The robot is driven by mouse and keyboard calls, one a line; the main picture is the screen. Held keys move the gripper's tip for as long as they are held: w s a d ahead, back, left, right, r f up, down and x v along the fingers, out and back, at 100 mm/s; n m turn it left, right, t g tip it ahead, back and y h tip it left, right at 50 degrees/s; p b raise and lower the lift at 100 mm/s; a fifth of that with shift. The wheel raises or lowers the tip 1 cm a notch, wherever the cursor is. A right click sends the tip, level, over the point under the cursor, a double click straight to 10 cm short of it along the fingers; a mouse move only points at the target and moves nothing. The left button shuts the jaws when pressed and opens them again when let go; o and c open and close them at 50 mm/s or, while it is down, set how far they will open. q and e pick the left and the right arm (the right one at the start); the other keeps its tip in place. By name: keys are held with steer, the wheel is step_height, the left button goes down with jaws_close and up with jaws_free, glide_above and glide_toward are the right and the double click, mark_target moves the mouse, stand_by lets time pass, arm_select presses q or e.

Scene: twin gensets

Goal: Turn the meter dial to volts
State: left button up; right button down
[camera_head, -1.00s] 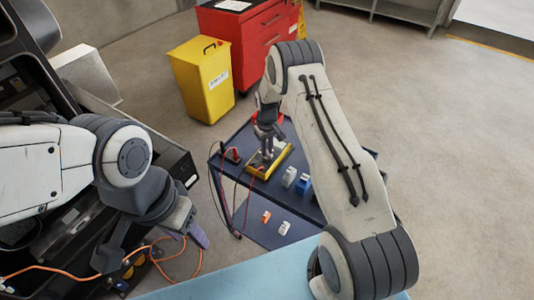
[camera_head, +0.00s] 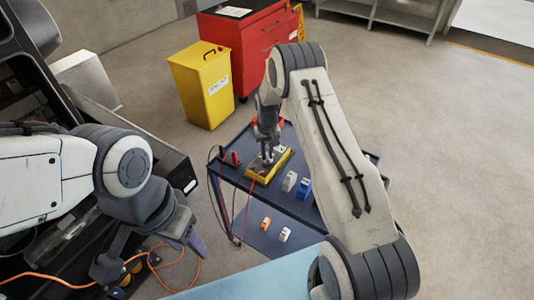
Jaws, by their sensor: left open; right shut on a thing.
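The yellow meter (camera_head: 262,176) lies on the top of a dark blue cart (camera_head: 321,158). My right gripper (camera_head: 267,157) points down over the meter and is shut at its face, where the dial sits. The dial itself is hidden by the fingers, so its setting cannot be read. My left gripper (camera_head: 184,240) is open and empty, low at the left, well away from the meter.
Red and black probes (camera_head: 233,158) with leads lie at the cart's left edge. A white block (camera_head: 289,181) and a blue block (camera_head: 304,188) stand right of the meter. A yellow bin (camera_head: 203,85) and red cabinet (camera_head: 262,50) stand behind.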

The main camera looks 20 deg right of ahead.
mark_target(267, 156)
steer(key=c, duration=0.8)
jaws_free()
steer(key=shift+c, duration=0.2)
step_height(267, 156, up, 11)
steer(key=b, duration=0.2)
steer(key=shift+f+b, duration=0.2)
steer(key=shift+b, duration=0.15)
steer(key=s+a+r+n, duration=0.2)
steer(key=s+a+r, duration=0.4)
steer(key=s+a, duration=0.3)
steer(key=s+a+r+n, duration=0.3)
steer(key=s+a+r, duration=0.3)
steer(key=s+a, duration=0.2)
steer(key=s+r+n+y, duration=0.1)
steer(key=s+n, duration=0.2)
steer(key=s, duration=1.6)
steer(key=shift+s+a+n, duration=0.4)
steer(key=shift+a, duration=0.05)
